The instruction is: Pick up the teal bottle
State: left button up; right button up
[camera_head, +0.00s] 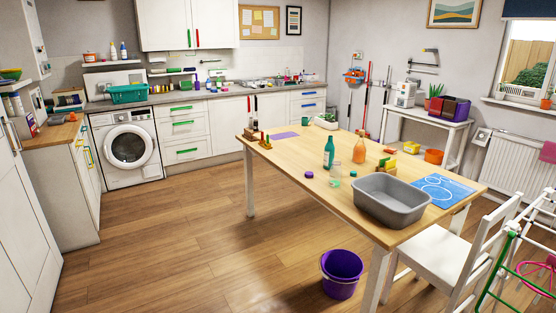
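The teal bottle (328,153) stands upright on the wooden table (300,170), left of an orange bottle (360,149). A small clear glass or jar (336,171) with a green top stands just in front of it. Two small lids, one purple (309,174) and one green (325,174), lie close to its base. Neither of my grippers is in view.
A grey basin (391,200) and a blue mat (442,190) lie at the table's near right. A white chair (450,258) stands at the right, by a drying rack. A purple bucket (341,272) is on the floor. The wooden floor left of the table is clear.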

aim_at(329, 151)
jog(key=i+z, duration=0.15)
jog(key=i, duration=0.35)
jog(key=i+j+z, duration=0.15)
jog(key=i, duration=0.3)
jog(key=i+j+z, duration=0.15)
jog(key=i, duration=0.35)
